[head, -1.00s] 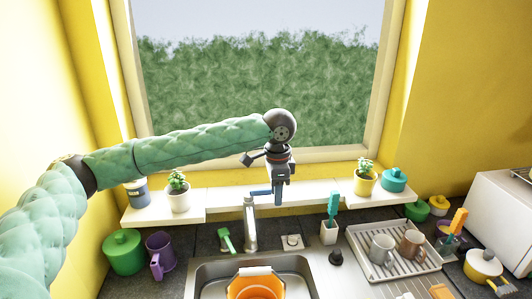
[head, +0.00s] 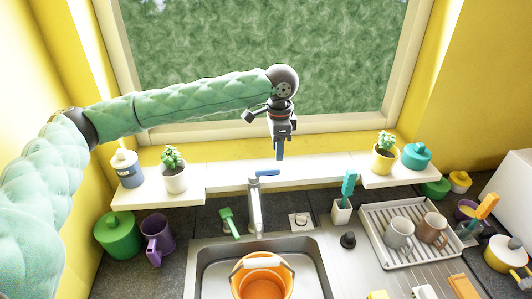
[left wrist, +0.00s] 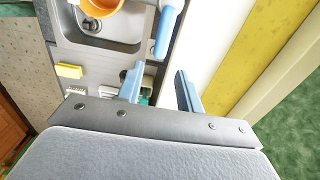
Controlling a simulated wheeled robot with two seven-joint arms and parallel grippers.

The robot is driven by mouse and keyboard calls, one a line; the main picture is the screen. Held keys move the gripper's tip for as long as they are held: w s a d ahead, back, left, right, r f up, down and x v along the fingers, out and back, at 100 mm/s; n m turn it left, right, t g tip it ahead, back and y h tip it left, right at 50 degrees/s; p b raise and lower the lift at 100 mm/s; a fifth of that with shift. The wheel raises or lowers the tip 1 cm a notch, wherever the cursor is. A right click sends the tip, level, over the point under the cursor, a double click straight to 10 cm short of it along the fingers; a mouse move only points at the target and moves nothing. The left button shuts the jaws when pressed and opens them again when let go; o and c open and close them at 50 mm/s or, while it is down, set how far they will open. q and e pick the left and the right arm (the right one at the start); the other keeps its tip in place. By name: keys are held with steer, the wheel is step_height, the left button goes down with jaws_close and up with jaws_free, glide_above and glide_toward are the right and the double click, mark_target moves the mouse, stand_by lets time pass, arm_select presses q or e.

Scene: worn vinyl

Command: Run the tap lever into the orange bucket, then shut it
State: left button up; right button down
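The tap (head: 255,207) stands behind the sink, with its blue lever (head: 266,173) on top pointing right. The lever also shows in the left wrist view (left wrist: 165,31). The orange bucket (head: 263,282) stands in the sink (head: 212,277) in front of the tap, with its handle across the rim. It is cut off at the top of the left wrist view (left wrist: 103,8). I make out no water stream. My left gripper (head: 280,157) points down, just above and right of the lever's tip. Its fingers (left wrist: 160,88) are apart, with nothing between them. My right gripper is not in view.
A white sill (head: 225,176) behind the tap carries potted plants (head: 173,172) and a teal pot (head: 416,156). A green brush (head: 229,222) lies left of the tap. A cup with a teal brush (head: 342,207) and a dish rack with mugs (head: 399,231) stand right.

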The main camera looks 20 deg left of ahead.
mark_target(277, 168)
arm_select(q)
steer(key=shift+w+a+f, duration=0.1)
steer(key=shift+w+f, duration=0.1)
steer(key=shift+f, duration=0.25)
steer(key=shift+a+f, duration=0.1)
steer(key=shift+f, duration=0.15)
steer(key=shift+s+f, duration=0.35)
steer(key=shift+s, duration=0.05)
steer(key=shift+w+f, duration=0.25)
steer(key=shift+f, duration=0.9)
steer(key=shift+s+f, duration=0.15)
steer(key=shift+f, duration=0.4)
steer(key=shift+f, duration=0.6)
steer(key=shift+c, duration=0.3)
